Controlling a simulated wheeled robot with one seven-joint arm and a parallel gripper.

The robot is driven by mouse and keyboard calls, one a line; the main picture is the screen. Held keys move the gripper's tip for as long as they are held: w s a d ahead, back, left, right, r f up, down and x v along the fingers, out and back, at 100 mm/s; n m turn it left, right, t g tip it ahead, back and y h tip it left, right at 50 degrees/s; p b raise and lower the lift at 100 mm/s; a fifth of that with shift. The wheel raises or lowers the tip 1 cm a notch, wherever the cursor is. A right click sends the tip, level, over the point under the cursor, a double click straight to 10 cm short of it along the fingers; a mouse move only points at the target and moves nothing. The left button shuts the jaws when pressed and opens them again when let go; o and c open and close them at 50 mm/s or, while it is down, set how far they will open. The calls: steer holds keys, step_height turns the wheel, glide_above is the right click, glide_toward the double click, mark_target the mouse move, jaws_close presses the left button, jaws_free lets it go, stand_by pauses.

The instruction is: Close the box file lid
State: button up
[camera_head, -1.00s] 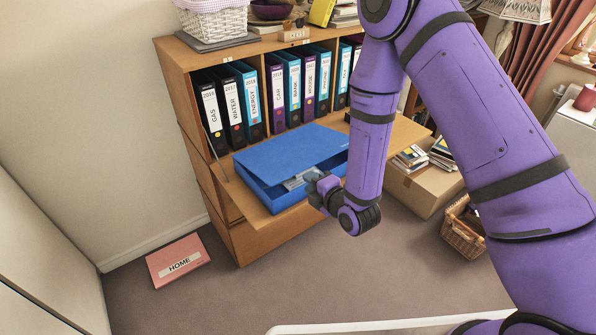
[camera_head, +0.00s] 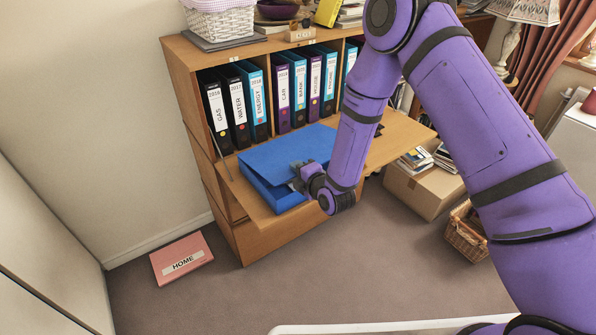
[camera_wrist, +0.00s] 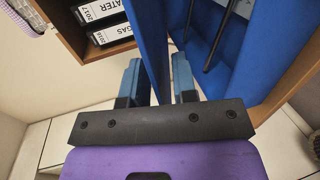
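The blue box file (camera_head: 275,195) lies on the fold-down desk flap of the bureau. Its lid (camera_head: 290,150) is partly raised. My gripper (camera_head: 298,178) is at the front right of the box, at the lid's free edge. In the wrist view my gripper (camera_wrist: 158,85) has its two fingers apart, with the lid (camera_wrist: 148,40) reaching between them. A gap shows beside the right finger. The box's blue inside (camera_wrist: 222,45), with dark bars, shows right of the lid. My wrist hides part of the box's right side in the head view.
Upright folders (camera_head: 240,105) fill the shelf behind the flap (camera_head: 385,140). A pink box file (camera_head: 182,259) marked HOME lies on the floor at left. A cardboard box (camera_head: 420,190) with books and a wicker basket (camera_head: 465,230) stand at right. The carpet in front is clear.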

jaws_close()
steer(key=shift+s+d+f, duration=0.1)
steer(key=shift+s+f, duration=0.05)
steer(key=shift+f, duration=0.7)
steer(key=shift+s+d+f, duration=0.1)
steer(key=shift+f, duration=0.7)
steer(key=shift+o, duration=0.8)
jaws_free()
steer(key=shift+r, duration=0.1)
steer(key=v, duration=1)
steer(key=shift+s+d, duration=0.25)
steer(key=shift+s, duration=0.05)
